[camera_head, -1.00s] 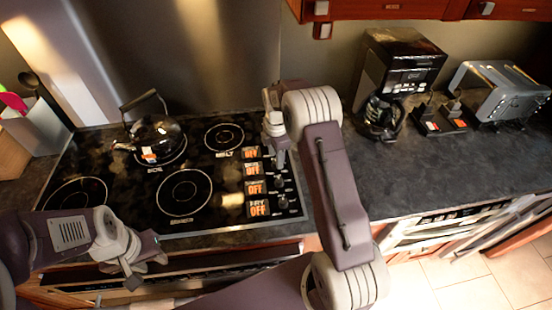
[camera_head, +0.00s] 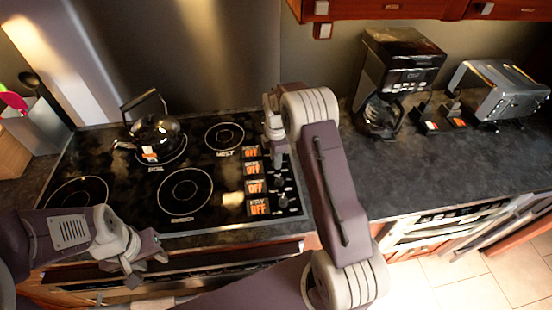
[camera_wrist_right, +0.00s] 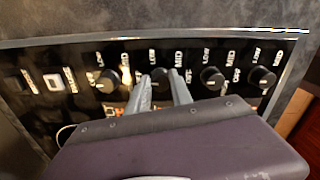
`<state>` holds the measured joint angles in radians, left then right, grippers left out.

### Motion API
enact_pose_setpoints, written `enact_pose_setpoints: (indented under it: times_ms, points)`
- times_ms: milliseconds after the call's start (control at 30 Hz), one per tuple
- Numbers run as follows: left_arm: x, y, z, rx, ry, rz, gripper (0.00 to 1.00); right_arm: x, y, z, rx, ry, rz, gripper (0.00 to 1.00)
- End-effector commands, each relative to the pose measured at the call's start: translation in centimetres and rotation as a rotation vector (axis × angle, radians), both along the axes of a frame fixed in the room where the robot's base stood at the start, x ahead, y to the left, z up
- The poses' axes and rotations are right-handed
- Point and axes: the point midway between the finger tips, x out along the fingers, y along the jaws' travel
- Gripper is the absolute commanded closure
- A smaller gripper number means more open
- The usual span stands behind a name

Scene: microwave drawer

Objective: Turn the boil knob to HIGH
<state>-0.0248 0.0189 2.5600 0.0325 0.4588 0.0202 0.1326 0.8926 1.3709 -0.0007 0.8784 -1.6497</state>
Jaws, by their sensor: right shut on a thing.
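The stovetop control panel shows a row of dark round knobs in the right wrist view. My right gripper (camera_wrist_right: 162,92) has its two grey fingers on either side of one knob (camera_wrist_right: 160,76), the second from the left, and is shut on it. The knob's pointer and exact setting are partly hidden by the fingers. In the head view my right gripper (camera_head: 277,153) is over the far part of the knob column. All the panel displays (camera_head: 253,170) beside the knobs read OFF. My left gripper (camera_head: 146,270) hangs empty in front of the stove's near edge.
A dark kettle (camera_head: 155,137) stands on the back left burner. Other knobs (camera_wrist_right: 213,78) sit close beside the held one. A coffee maker (camera_head: 400,65) and a toaster (camera_head: 498,92) are at the back right. The counter (camera_head: 430,170) right of my right arm is clear.

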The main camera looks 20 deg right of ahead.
Motion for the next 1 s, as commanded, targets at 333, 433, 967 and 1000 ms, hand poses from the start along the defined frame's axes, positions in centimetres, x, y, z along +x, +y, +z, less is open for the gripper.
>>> enact_pose_setpoints:
  times_ms: [333,433,967,1000]
  points:
    - [0.0,0.0,0.9,0.0,0.0,0.0,0.64,0.0,0.1,0.2,0.002,0.001,-0.27,1.0]
    - [0.0,0.0,1.1,0.0,0.0,0.0,0.64,0.0,0.1,0.2,0.002,0.0,-0.365,1.0]
    - [0.0,0.0,1.9,0.0,0.0,0.0,0.64,0.1,0.1,0.2,0.001,-0.003,-0.868,1.0]
    - [0.0,0.0,2.0,0.0,0.0,0.0,0.64,0.1,0.1,0.2,0.001,-0.003,-0.907,1.0]
